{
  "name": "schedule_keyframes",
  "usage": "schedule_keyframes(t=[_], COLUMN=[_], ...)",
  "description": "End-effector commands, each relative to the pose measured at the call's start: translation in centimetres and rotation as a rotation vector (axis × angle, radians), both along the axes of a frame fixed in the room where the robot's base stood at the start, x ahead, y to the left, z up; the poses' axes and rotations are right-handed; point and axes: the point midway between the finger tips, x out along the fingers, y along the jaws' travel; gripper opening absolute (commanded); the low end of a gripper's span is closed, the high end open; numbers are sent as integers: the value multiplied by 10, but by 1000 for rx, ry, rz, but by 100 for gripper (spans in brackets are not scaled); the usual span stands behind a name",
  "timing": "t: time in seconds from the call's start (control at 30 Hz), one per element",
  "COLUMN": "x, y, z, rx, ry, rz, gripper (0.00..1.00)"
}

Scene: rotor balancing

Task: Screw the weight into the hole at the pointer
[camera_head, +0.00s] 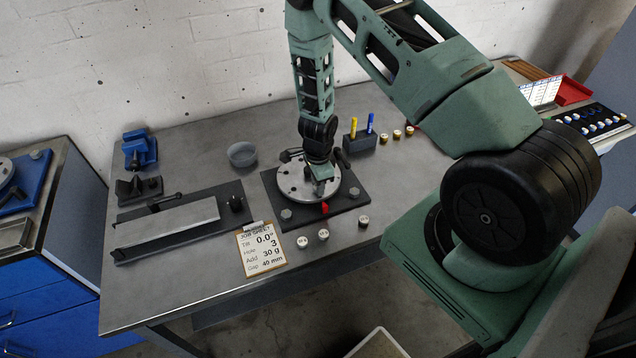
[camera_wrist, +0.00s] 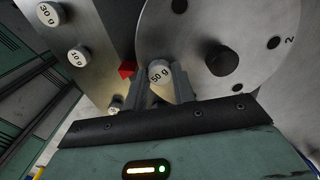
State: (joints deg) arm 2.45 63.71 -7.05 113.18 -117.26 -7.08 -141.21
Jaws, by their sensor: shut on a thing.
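The rotor (camera_head: 294,184) is a round grey metal disc with holes, lying on a dark base plate; it fills the upper right of the wrist view (camera_wrist: 215,70). The red pointer (camera_head: 324,208) is at the disc's near edge and shows left of my fingers in the wrist view (camera_wrist: 127,69). My gripper (camera_head: 321,186) is low over the disc's near rim, shut on a pale-topped weight (camera_wrist: 160,72) whose label appears to read 50 g. The weight is close beside the pointer. Its lower end and the hole under it are hidden, so I cannot tell whether it is threaded in.
A job sheet (camera_head: 262,249) reads hole 3, add 30 g. Loose weights stand in front of the base plate, including a 30 g (camera_wrist: 48,13) and a 10 g (camera_wrist: 78,56). A pen block (camera_head: 360,142) and more weights stand behind right; a bowl (camera_head: 242,154) is behind left.

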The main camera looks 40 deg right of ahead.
Motion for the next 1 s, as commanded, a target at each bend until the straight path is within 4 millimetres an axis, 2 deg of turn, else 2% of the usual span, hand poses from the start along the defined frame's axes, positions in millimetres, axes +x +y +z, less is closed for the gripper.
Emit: schedule_keyframes(t=[0.3,0.6,0.77,1.0], x=[-1,-1,-1,-1], y=[1,1,1,1], z=[4,4,0,-2], rx=[-1,0,1,1], ry=[2,3,1,1], rz=[-694,-1259,-1385,-1390], gripper=[0,0,0,0])
